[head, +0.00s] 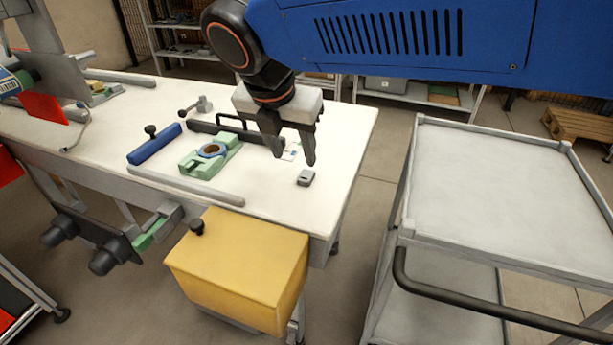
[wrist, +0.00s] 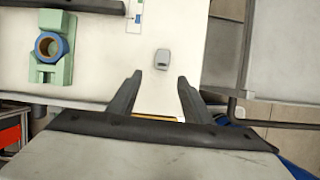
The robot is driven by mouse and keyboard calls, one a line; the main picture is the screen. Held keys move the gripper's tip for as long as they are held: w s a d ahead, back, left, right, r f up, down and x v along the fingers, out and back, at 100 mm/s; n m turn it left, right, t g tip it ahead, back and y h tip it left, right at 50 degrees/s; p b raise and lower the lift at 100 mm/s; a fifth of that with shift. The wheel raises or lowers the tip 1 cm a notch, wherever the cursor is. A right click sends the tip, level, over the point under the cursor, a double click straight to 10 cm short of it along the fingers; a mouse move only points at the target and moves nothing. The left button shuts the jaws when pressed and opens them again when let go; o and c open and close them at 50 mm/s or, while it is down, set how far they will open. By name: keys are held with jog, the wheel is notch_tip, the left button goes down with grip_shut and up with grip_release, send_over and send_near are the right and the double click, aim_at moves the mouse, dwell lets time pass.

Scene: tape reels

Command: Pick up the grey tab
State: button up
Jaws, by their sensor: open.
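The grey tab (head: 305,177) is a small grey block lying on the white table top near its right side. In the wrist view the tab (wrist: 162,59) lies beyond the fingertips, close to the line between them. My gripper (head: 295,161) is open and empty above the table, with its fingers pointing down just behind and above the tab in the head view. In the wrist view both dark fingers of my gripper (wrist: 160,78) stand apart with clear space between them. The tab is fully visible and nothing touches it.
A green fixture (head: 211,160) with a blue ring stands left of the tab. A blue bar (head: 154,144) and a dark bar (head: 235,131) lie farther left and behind. A yellow box (head: 238,268) hangs at the table's front. A grey cart (head: 500,190) stands right, across a gap.

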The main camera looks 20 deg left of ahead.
aim_at(304, 177)
jog(key=x, duration=0.9)
jog(key=shift+w+d+r, duration=0.1)
jog(key=shift+d, duration=0.15)
jog(key=c, duration=1.1)
